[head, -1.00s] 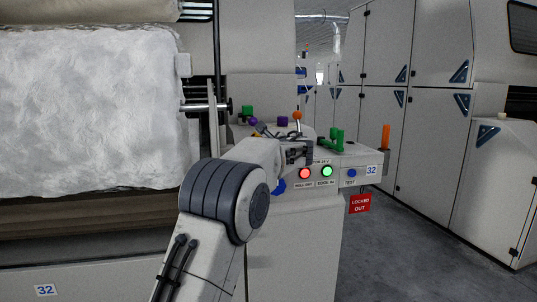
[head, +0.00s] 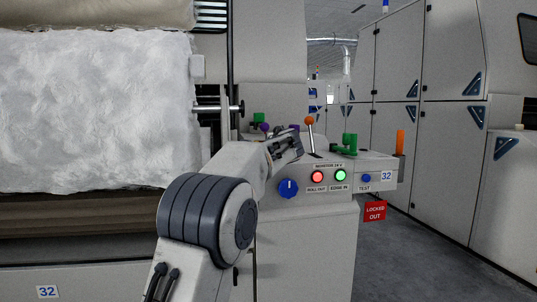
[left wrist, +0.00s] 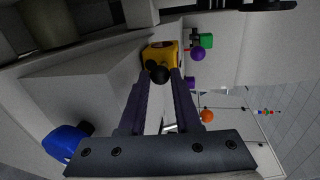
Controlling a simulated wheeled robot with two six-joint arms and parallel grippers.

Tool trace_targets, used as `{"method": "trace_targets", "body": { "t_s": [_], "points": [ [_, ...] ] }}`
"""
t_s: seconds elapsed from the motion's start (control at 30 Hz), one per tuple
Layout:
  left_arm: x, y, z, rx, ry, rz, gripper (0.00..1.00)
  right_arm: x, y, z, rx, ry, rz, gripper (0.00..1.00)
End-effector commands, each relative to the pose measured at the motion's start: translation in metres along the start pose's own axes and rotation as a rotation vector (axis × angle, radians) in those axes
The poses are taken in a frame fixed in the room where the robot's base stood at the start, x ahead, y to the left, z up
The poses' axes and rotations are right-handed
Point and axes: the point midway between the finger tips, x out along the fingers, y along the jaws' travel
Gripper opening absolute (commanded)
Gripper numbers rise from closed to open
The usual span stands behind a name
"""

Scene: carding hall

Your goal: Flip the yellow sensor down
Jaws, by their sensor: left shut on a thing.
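The yellow sensor (left wrist: 162,54) shows in the left wrist view as a yellow block with a dark ball-ended knob (left wrist: 158,73) in front of it. My left gripper (left wrist: 165,75) has its two fingertips at the sensor and is shut on its knob. In the head view my left gripper (head: 288,145) is above the control console, and the sensor is hidden behind it and the arm. I cannot tell the sensor's exact tilt. My right gripper is in neither view.
The console (head: 315,218) has a blue dial (head: 289,188), a red lamp (head: 318,177) and a green lamp (head: 341,175). An orange-knobbed lever (head: 309,120), a green part (head: 350,142) and an orange post (head: 400,142) stand close by.

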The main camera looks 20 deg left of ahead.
Motion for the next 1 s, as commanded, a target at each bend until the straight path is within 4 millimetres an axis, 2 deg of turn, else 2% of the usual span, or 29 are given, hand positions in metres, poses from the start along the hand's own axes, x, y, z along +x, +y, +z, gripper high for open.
{"method": "trace_targets", "body": {
  "t_s": [0.5,0.53,0.6,0.87,1.0],
  "points": [
    [0.0005,0.0011,0.0008,-0.019,0.003,0.001,0.0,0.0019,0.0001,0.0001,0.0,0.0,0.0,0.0],
    [0.0005,0.0011,0.0009,-0.019,0.003,0.001,0.39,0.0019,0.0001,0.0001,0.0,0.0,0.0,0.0],
    [0.0005,0.0011,0.0009,-0.019,0.003,0.001,0.62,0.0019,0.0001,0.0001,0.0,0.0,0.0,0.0],
    [0.0003,0.0008,0.0008,-0.018,0.003,0.001,0.62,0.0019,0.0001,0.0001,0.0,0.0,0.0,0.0],
    [-0.0067,0.0001,0.0002,-0.017,0.005,-0.001,0.62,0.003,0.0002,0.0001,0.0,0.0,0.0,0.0]
  ]
}}
